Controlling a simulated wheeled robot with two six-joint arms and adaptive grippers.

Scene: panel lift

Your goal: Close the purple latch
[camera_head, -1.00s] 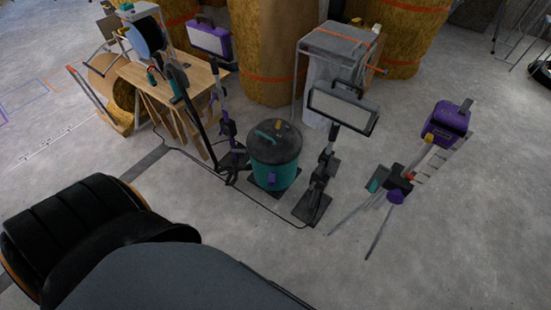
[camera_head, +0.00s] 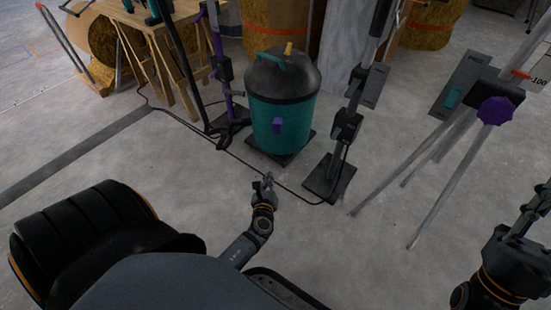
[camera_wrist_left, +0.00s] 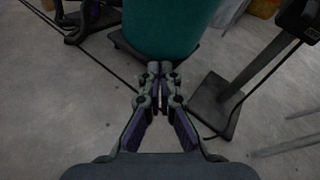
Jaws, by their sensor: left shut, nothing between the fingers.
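The purple latch (camera_head: 277,125) sits on the front of a teal drum (camera_head: 298,117) with a dark lid (camera_head: 283,72). Whether it is open or closed is too small to tell. My left gripper (camera_head: 268,178) is shut and empty, in front of the drum and lower in the picture than the latch, apart from it. In the left wrist view, the shut fingers (camera_wrist_left: 160,68) point at the lower part of the drum (camera_wrist_left: 165,28); the latch does not show there. My right gripper (camera_head: 535,205) is at the right edge, partly cut off, its fingers unclear.
The drum stands on a dark base plate (camera_head: 280,155). A lamp stand (camera_head: 328,178) is close on its right, a purple-and-black stand (camera_head: 226,130) on its left. A black cable (camera_head: 235,160) crosses the floor in front. A tripod (camera_head: 445,165) stands at the right.

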